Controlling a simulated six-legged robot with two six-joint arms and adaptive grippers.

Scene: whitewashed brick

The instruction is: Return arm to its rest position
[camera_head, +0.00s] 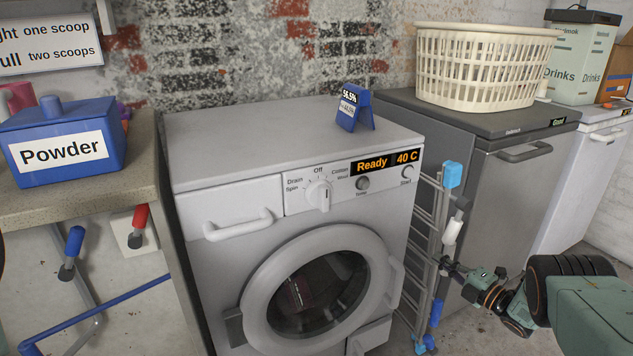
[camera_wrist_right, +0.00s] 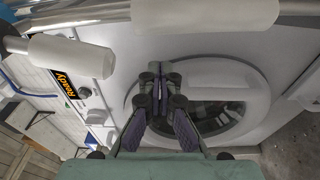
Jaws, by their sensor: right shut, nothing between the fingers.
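My right arm comes in from the lower right in the head view. Its gripper (camera_head: 452,266) is shut and empty, pointing left in front of the grey rack and to the right of the washing machine door. In the right wrist view the gripper (camera_wrist_right: 160,72) has its fingers together, with the round door behind them. The white washing machine (camera_head: 295,130) stands in the middle with its door closed. Its display reads "Ready" and "40 C". A dark reddish item shows dimly through the door glass. My left gripper is not in view.
A grey folding rack (camera_head: 428,225) with blue and white fittings stands close by my right gripper. A dark grey appliance (camera_head: 510,190) stands behind it, bearing a cream basket (camera_head: 480,70). A blue Powder box (camera_head: 65,140) sits on the left counter. Some floor shows at lower right.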

